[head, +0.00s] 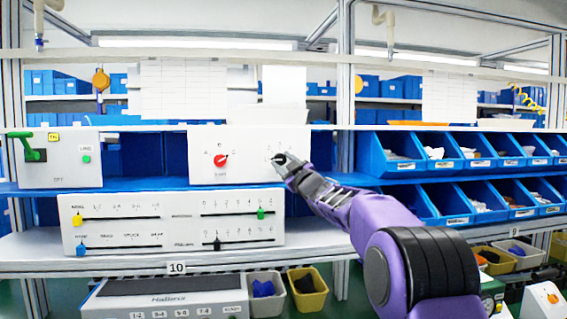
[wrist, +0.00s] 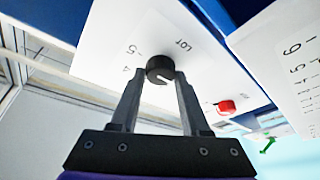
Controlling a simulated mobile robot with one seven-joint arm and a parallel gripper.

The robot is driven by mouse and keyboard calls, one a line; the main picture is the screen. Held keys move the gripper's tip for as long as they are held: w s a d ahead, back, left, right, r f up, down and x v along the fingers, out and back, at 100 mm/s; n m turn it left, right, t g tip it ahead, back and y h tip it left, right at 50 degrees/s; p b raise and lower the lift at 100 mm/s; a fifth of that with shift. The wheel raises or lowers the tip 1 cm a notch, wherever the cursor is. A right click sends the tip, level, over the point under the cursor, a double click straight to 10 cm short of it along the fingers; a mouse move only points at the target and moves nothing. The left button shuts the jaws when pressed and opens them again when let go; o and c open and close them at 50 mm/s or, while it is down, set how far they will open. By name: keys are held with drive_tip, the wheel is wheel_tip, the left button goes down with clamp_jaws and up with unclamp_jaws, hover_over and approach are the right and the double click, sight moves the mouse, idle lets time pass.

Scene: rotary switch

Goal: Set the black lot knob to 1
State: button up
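The black lot knob (wrist: 160,68) sits on a white panel under the letters LOT in the wrist view, which is seen turned over. The digits 4 and 5 show on the panel beside it; other digits are hidden. A white pointer mark shows on the knob's face. My gripper (wrist: 161,76) has one finger on each side of the knob, with no clear gap at the tips. In the head view the black knob (head: 277,160) is largely hidden by my gripper (head: 284,163), at the panel's right end.
A red knob (head: 221,160) is left of the black one on the same white panel (head: 236,138). A slider panel (head: 170,205) is below. A green lever (head: 32,148) is at far left. Blue bins (head: 400,165) stand to the right.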

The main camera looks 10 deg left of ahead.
drive_tip(key=o, duration=0.4)
drive_tip(key=shift+o, duration=0.2)
drive_tip(key=shift+s, duration=0.1)
drive_tip(key=b+v, duration=0.4)
drive_tip(key=v, duration=1.3)
drive_tip(key=shift+d, duration=0.2)
